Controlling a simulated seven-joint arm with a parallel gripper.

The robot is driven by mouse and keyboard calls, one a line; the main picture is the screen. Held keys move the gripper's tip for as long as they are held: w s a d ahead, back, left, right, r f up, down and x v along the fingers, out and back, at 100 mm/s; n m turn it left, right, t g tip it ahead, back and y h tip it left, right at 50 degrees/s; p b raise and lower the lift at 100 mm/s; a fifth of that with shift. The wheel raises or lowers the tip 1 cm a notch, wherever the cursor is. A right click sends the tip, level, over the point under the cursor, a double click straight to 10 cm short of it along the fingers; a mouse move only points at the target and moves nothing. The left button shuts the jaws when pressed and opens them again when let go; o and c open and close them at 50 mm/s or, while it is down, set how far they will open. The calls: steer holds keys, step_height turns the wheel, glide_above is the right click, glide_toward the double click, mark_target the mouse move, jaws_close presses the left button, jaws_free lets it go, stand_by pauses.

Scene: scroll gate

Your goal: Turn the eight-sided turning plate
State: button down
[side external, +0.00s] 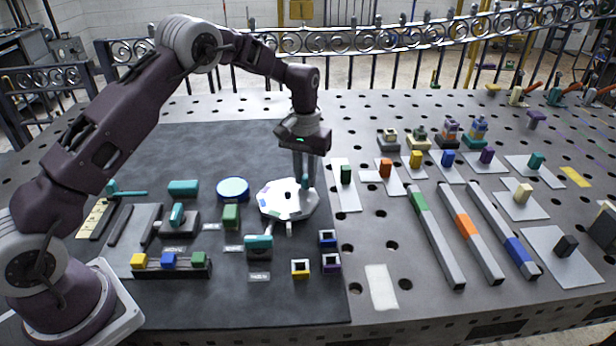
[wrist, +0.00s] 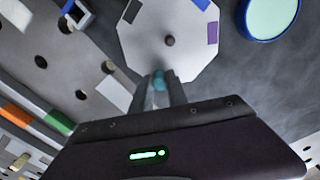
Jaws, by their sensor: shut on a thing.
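The eight-sided turning plate (side external: 281,203) is white with coloured patches near its edge. It lies on the dark mat right of the blue-rimmed disc. The wrist view shows the plate (wrist: 185,55) with a dark pin at its centre and black, purple and blue patches. My gripper (side external: 304,184) points down at the plate's right side. In the wrist view my gripper (wrist: 158,84) is shut on a small teal peg (wrist: 159,77) at the plate's edge. The fingers partly hide the peg, and its foot is not clear.
A blue-rimmed disc (side external: 232,188) and a green block (side external: 231,216) stand left of the plate. A green block on a white pad (side external: 345,197) stands to the right, near long bars (side external: 437,240).

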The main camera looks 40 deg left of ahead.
steer(key=a+n, duration=0.1)
steer(key=n, duration=0.1)
steer(key=a+n, duration=0.1)
steer(key=shift+n, duration=0.4)
steer(key=shift+s+a+n, duration=0.2)
steer(key=shift+a+n, duration=0.2)
steer(key=shift+n, duration=0.6)
steer(key=c, duration=1.3)
jaws_free()
step_height(320, 180, up, 7)
steer(key=shift+r, duration=0.15)
